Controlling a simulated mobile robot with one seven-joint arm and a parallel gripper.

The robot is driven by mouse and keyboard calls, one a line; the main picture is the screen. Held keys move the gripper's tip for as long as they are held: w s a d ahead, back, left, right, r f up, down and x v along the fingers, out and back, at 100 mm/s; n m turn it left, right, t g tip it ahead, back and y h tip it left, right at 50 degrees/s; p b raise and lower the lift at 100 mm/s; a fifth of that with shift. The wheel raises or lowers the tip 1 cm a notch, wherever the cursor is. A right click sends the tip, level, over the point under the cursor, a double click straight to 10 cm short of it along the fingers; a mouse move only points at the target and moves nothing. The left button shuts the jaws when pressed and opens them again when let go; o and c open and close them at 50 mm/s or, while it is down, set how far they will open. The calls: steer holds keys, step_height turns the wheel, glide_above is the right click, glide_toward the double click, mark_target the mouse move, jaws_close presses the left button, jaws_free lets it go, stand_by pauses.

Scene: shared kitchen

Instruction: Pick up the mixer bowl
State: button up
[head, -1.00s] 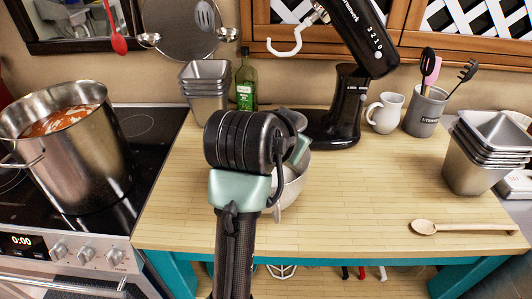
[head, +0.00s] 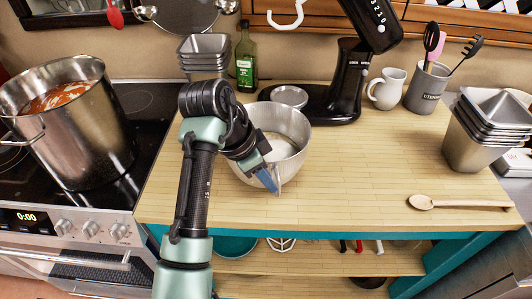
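The mixer bowl (head: 289,130) is a shiny metal bowl standing upright on the wooden counter, in front of the black stand mixer (head: 345,95). A metal handle-like piece (head: 279,178) shows on its front side. My gripper (head: 268,179) points down at the bowl's front left, its blue-tipped finger close to that piece. My wrist and gripper hide the bowl's left wall. I cannot tell whether the fingers touch the bowl, or how far apart they are.
A pot of red soup (head: 70,125) stands on the stove at left. Metal tins (head: 203,55) and a green bottle (head: 246,60) stand behind. A white jug (head: 387,90), utensil crock (head: 427,88), stacked tins (head: 482,130) and wooden spoon (head: 455,203) are at right. The counter's middle right is clear.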

steer(key=x, duration=0.2)
steer(key=p+x, duration=0.1)
steer(key=x, duration=0.2)
steer(key=shift+d+f, duration=0.1)
steer(key=shift+d, duration=0.2)
jaws_close()
steer(key=shift+s, duration=0.1)
stand_by(0.9)
